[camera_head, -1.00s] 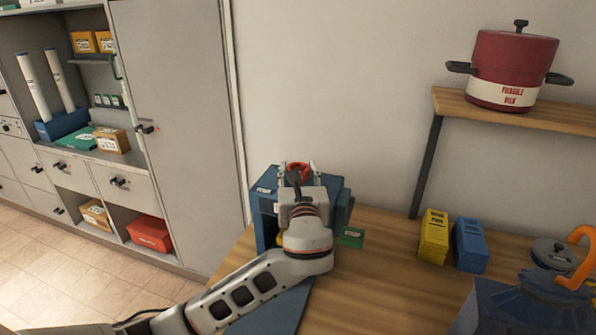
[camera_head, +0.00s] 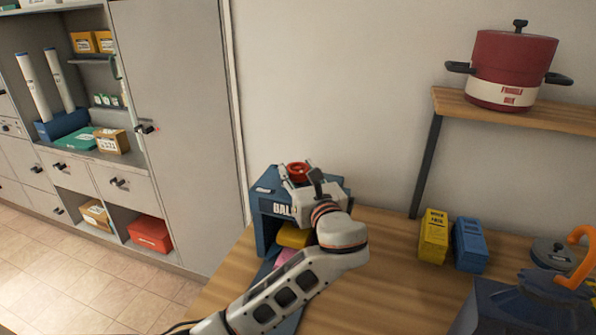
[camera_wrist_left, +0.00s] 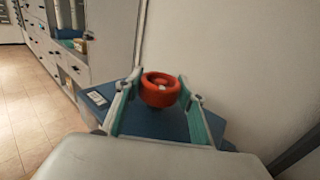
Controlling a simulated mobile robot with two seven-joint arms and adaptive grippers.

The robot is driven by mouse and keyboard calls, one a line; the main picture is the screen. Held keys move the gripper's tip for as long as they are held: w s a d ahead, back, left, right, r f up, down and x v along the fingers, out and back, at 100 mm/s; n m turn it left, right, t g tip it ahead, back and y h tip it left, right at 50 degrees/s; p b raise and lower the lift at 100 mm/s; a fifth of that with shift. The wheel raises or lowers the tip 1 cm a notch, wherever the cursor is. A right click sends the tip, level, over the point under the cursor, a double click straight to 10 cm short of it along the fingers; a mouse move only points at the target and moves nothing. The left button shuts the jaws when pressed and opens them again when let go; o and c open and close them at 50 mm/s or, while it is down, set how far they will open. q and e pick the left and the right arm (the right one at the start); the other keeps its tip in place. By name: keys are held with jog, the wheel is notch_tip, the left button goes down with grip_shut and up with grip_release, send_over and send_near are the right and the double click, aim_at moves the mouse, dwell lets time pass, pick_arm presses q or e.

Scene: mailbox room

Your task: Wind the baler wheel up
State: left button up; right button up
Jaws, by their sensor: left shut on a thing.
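The baler (camera_head: 268,207) is a blue box-shaped press at the back left of the wooden table, its front partly hidden by my left arm. Its red wheel (camera_head: 298,168) sits on top. My left gripper (camera_head: 297,173) is shut on the wheel, one finger on each side. The left wrist view shows the red wheel (camera_wrist_left: 160,88) between the two fingers. A yellow block (camera_head: 294,235) and something pink (camera_head: 285,257) show in the baler's opening, partly behind my arm. My right gripper is not in view.
A yellow box (camera_head: 433,237) and a blue box (camera_head: 470,245) stand right of the baler. A red pot (camera_head: 512,60) sits on the shelf (camera_head: 540,113) above. A dark blue item with an orange hook (camera_head: 580,258) is at the lower right. Grey cabinets (camera_head: 180,130) stand at left.

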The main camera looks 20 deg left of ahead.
aim_at(301, 177)
pick_arm(q)
jog(key=o, duration=1.1)
jog(key=shift+a, duration=0.1)
jog(key=shift+o, duration=0.2)
jog(key=shift+v, duration=3.75)
